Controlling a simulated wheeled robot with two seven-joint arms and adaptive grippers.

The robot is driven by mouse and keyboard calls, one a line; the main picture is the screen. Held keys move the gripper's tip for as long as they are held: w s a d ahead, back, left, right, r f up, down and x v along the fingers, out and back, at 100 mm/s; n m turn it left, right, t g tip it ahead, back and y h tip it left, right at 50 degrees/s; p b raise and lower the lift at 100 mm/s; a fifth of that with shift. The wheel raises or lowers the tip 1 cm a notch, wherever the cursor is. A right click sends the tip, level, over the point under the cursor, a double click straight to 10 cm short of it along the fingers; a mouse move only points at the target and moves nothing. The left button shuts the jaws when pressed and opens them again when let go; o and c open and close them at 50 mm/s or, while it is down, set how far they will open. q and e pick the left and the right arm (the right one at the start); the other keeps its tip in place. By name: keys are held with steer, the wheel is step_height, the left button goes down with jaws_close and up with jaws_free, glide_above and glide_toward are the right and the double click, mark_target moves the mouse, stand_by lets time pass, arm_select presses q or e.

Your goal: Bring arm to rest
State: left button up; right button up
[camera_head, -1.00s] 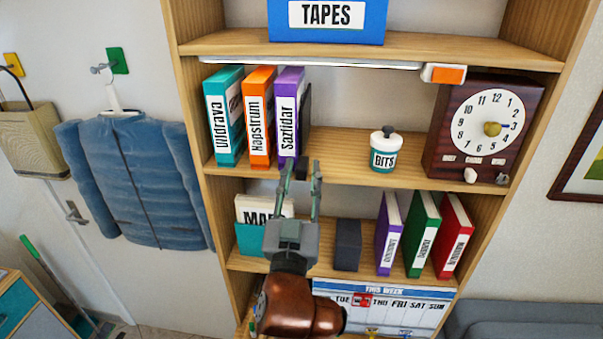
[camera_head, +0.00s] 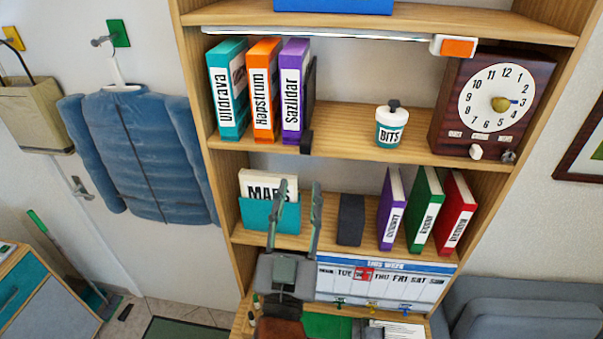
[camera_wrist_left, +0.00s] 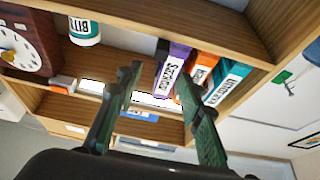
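My left gripper (camera_head: 295,205) is in front of the lower shelf, just right of the teal MAPS holder (camera_head: 257,215). Its two fingers are apart with nothing between them. In the left wrist view the open fingers (camera_wrist_left: 165,95) point toward the shelves, with the purple Sazlidar case (camera_wrist_left: 169,72) behind them. My left arm comes up from the bottom of the head view. My right gripper is not in either view.
On the upper shelf stand teal, orange and purple (camera_head: 295,90) cases, a BITS jar (camera_head: 391,128) and a clock (camera_head: 492,105). The lower shelf holds a dark block (camera_head: 350,220) and purple, green and red cases (camera_head: 456,212). A week calendar (camera_head: 385,280) is below.

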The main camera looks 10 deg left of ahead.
arm_select(q)
steer(key=shift+s+f, duration=0.25)
steer(key=shift+s, duration=0.3)
